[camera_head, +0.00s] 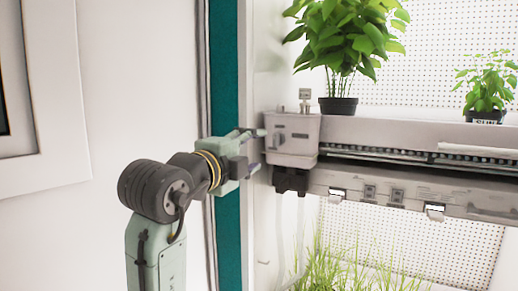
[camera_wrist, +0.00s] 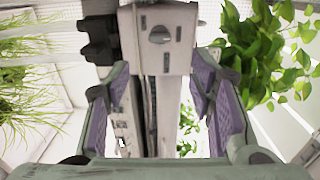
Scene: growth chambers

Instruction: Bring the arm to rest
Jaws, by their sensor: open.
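My gripper (camera_head: 256,150) is at the end of my arm, left of the middle in the head view. It points right, towards the grey end box (camera_head: 292,139) of the chamber's shelf rail. In the wrist view my gripper (camera_wrist: 160,100) shows its two purple-padded fingers spread apart, with nothing held between them. The grey end box (camera_wrist: 160,38) shows beyond the fingers in that view, with a round knob on its face. In the head view the fingertips look close to the box; I cannot tell whether they touch it.
A large potted plant (camera_head: 341,105) and a smaller one (camera_head: 487,114) stand on the shelf (camera_head: 400,132). Grass (camera_head: 345,268) grows below it. A teal door-frame strip (camera_head: 224,70) runs behind my gripper. The white wall (camera_head: 135,80) at left has clear space before it.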

